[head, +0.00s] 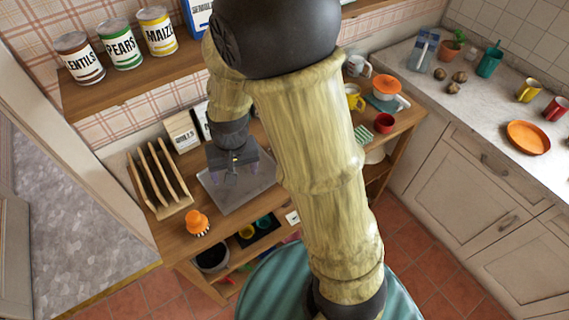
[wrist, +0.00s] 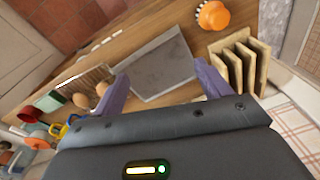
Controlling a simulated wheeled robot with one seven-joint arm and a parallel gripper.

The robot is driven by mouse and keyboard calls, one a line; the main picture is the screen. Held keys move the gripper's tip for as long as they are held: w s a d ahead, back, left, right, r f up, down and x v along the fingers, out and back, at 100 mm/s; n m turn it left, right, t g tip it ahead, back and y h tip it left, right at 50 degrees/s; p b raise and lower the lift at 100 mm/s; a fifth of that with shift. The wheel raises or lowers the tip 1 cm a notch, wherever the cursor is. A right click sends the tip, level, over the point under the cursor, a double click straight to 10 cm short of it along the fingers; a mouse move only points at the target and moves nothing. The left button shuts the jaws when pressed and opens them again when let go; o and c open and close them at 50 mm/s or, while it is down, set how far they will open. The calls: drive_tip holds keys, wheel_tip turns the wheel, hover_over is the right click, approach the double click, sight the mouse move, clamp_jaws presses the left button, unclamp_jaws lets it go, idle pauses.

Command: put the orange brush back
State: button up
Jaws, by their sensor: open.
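The orange brush (head: 197,222) has a rounded knob-like body and stands on the wooden counter (head: 172,236) near its front left edge. In the wrist view the brush (wrist: 214,16) shows at the top, with pale bristles at its left side. My gripper (head: 232,170) is open and empty, with purple fingers spread apart above a grey tray or board (head: 225,195). The brush lies apart from it, to the lower left in the head view. In the wrist view my gripper (wrist: 160,80) has the grey board (wrist: 155,68) beyond its fingers.
A wooden upright rack (head: 160,180) stands just behind the brush. Several cans line the shelf (head: 120,90) above. A dark bin (head: 212,258) and small items sit on the lower shelf. Cups and bowls (head: 384,122) stand at the counter's right.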

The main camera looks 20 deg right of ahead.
drive_tip(key=s+d+r+t, duration=0.1)
drive_tip(key=s+d+r, duration=0.4)
drive_tip(key=d, duration=0.6)
drive_tip(key=shift+s+t+h, duration=0.3)
drive_tip(key=shift+s, duration=0.35)
drive_tip(key=shift+r, duration=0.1)
